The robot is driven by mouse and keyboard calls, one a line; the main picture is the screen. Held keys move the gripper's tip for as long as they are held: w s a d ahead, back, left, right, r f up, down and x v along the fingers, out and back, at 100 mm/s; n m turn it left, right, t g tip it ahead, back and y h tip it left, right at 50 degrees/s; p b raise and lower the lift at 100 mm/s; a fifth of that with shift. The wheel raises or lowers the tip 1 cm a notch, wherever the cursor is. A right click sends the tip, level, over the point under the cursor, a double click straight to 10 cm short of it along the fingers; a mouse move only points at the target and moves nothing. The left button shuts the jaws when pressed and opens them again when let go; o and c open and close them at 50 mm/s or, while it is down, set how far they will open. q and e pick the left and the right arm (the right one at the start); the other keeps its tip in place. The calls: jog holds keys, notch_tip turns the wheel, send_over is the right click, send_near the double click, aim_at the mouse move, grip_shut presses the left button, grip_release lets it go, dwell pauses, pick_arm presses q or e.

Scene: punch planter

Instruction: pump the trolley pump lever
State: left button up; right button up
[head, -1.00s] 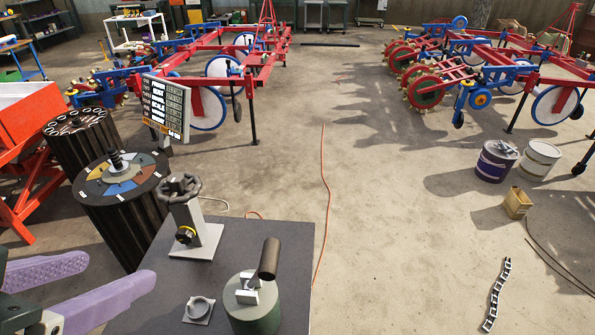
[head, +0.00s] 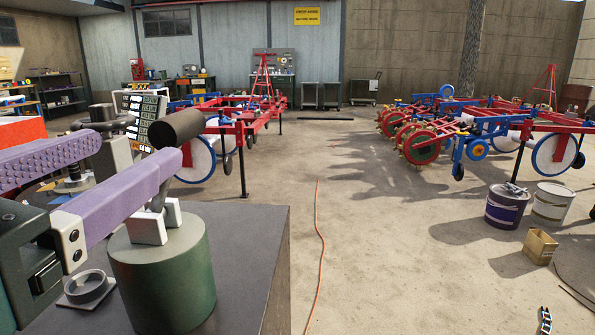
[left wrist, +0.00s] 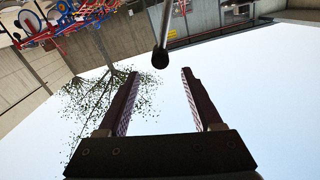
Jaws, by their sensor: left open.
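The pump is a green cylinder (head: 162,275) on the dark trolley top (head: 255,250), with a pale bracket on it. My left gripper (head: 140,150) has purple fingers and is open beside the lever. One finger passes in front of the lever's lower part in the head view. In the left wrist view a grey rod with a dark end (left wrist: 160,58) stands just beyond the tips of my open left gripper (left wrist: 160,72), roughly centred. My right gripper is out of view.
A small ring on a plate (head: 86,288) lies on the trolley left of the pump. A lettered board (head: 143,118) and a grey valve stand (head: 110,152) are behind my fingers.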

aim_at(179, 126)
pick_arm(q)
jog(key=shift+w, duration=0.45)
jog(key=w, duration=0.9)
jog(key=shift+d, duration=0.15)
jog(key=shift+c, duration=0.4)
grip_shut()
dwell(0.5)
